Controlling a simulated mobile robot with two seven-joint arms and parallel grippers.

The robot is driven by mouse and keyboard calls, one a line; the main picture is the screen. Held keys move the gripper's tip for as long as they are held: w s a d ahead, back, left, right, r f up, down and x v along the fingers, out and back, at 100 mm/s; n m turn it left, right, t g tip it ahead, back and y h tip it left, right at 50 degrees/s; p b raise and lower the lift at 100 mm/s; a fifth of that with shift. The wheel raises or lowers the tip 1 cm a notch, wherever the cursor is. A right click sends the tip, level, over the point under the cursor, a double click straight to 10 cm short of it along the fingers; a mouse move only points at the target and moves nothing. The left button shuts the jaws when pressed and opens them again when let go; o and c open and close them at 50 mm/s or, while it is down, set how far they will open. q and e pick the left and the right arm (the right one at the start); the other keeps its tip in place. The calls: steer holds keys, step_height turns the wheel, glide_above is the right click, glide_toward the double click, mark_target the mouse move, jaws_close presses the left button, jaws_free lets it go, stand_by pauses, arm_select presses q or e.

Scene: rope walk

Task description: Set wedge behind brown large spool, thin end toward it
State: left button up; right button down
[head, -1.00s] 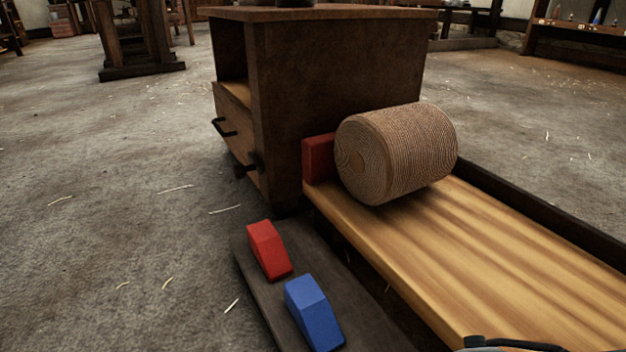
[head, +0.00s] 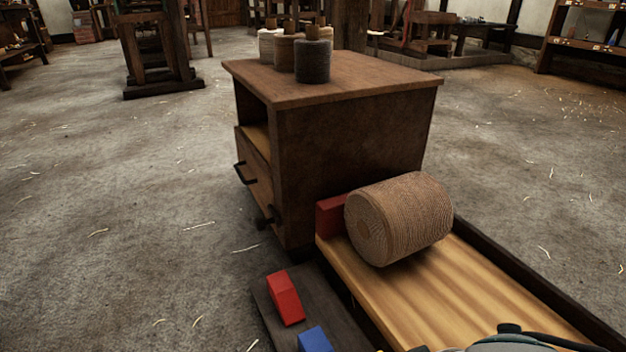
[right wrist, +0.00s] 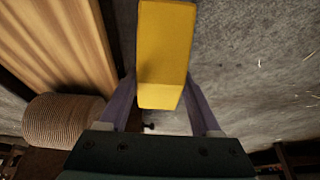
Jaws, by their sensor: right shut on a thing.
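The brown large spool (head: 400,219) lies on its side on the pale wooden plank bed, its wound end facing left. It also shows in the right wrist view (right wrist: 62,120) at the lower left. My right gripper (right wrist: 160,80) is shut on a yellow wedge (right wrist: 165,45), with one purple finger on each side of it. The wedge is held apart from the spool, to the right of the planks in the wrist view. The wedge does not show in the head view. My left gripper is not in view.
A red block (head: 331,216) stands between the spool and the brown cabinet (head: 345,140). A red wedge (head: 286,298) and a blue wedge (head: 314,340) sit on a dark board (head: 270,308) beside the plank bed (head: 430,300). Small spools (head: 312,62) stand on the cabinet. Floor at left is open.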

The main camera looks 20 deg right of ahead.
steer(key=w+a+r+m+p, duration=0.1)
steer(key=w+r+p, duration=0.2)
steer(key=r+p, duration=1.4)
steer(key=w+r+p, duration=0.4)
steer(key=r+p, duration=0.5)
steer(key=r, duration=1.5)
steer(key=w+a+r+m+p, duration=0.1)
steer(key=w+r+p, duration=0.2)
steer(key=r+p, duration=1.35)
steer(key=s+d+r+p, duration=0.1)
steer(key=s+r+p, duration=0.1)
steer(key=r+p, duration=2.6)
steer(key=s+d+r+n+p, duration=0.1)
steer(key=s+r+p, duration=0.1)
steer(key=r+p, duration=2.6)
step_height(320, 180, up, 20)
steer(key=shift+s+r, duration=0.25)
steer(key=shift+s, duration=0.05)
steer(key=shift+a, duration=0.1)
